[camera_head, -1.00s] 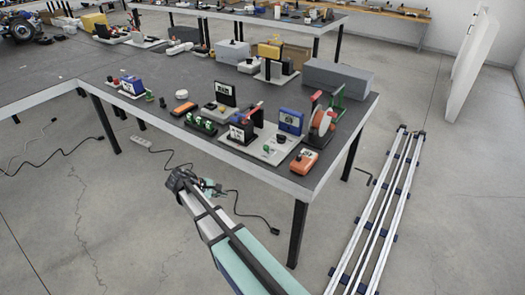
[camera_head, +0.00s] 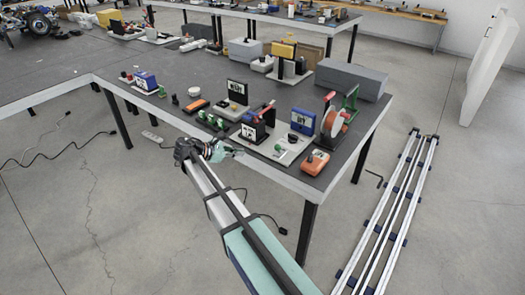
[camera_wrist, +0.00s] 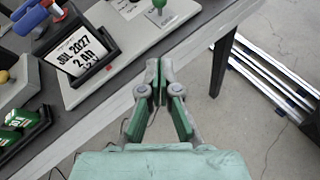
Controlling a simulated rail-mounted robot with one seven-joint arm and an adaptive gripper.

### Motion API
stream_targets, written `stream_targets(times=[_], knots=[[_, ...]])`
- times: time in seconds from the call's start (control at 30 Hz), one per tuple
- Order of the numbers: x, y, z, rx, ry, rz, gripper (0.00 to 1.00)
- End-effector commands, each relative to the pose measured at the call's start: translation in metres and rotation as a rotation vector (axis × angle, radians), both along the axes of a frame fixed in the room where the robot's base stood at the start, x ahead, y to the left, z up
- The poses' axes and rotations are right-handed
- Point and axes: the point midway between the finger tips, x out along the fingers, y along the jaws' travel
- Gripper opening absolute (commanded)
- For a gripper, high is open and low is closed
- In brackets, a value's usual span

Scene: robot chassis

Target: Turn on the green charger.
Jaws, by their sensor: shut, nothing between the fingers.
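Green cells (camera_head: 210,120) sit in a black tray near the table's front edge; they also show at the left edge of the wrist view (camera_wrist: 20,118). I cannot tell whether this is the green charger, and no lit indicator is readable. A green knob (camera_head: 277,148) stands on a light plate, and also shows at the top of the wrist view (camera_wrist: 160,16). My gripper (camera_head: 238,153) is at the table's front edge, apart from these things. In the wrist view its fingertips (camera_wrist: 159,80) are together and empty, right of the cells and below the green knob.
A black date-sign holder (camera_wrist: 82,50) stands on the light plate (camera_wrist: 120,35) beyond my fingers. An orange box (camera_head: 314,162), a blue box (camera_head: 303,121) and an orange reel (camera_head: 333,122) stand farther right.

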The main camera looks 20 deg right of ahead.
Motion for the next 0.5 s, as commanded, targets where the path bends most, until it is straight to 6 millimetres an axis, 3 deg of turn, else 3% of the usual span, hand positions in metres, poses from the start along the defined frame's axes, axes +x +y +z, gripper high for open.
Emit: stream_targets(times=[0.23, 0.5], knots=[[0.0, -0.02, -0.008, 0.0, 0.001, -0.002, 0.0], [0.002, -0.067, -0.027, 0.0, 0.0, -0.003, 0.0]])
